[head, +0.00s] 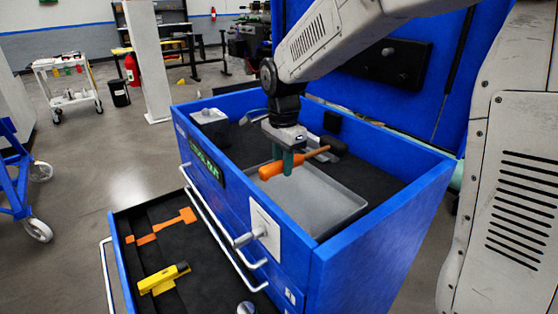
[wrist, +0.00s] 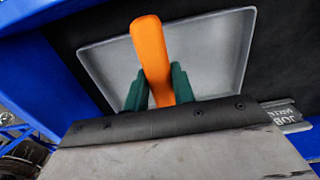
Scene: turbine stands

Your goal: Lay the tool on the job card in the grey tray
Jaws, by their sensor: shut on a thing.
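My gripper (head: 288,166), with green fingers, is shut on the orange-handled tool (head: 270,171), which has a dark, mallet-like head at its far right end. The tool is held roughly level above the grey tray (head: 335,204) inside the blue chest. In the wrist view, the orange handle (wrist: 150,50) lies between the green fingers (wrist: 158,98), with the grey tray (wrist: 220,55) below and no other thing seen in it.
The chest's blue walls (head: 380,240) surround the tray, and its raised lid (head: 350,30) stands behind. An open drawer (head: 120,225) at front left holds a yellow tool (head: 165,279) and an orange hammer shape (head: 165,226). A grey block (head: 209,117) sits at the chest's left end.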

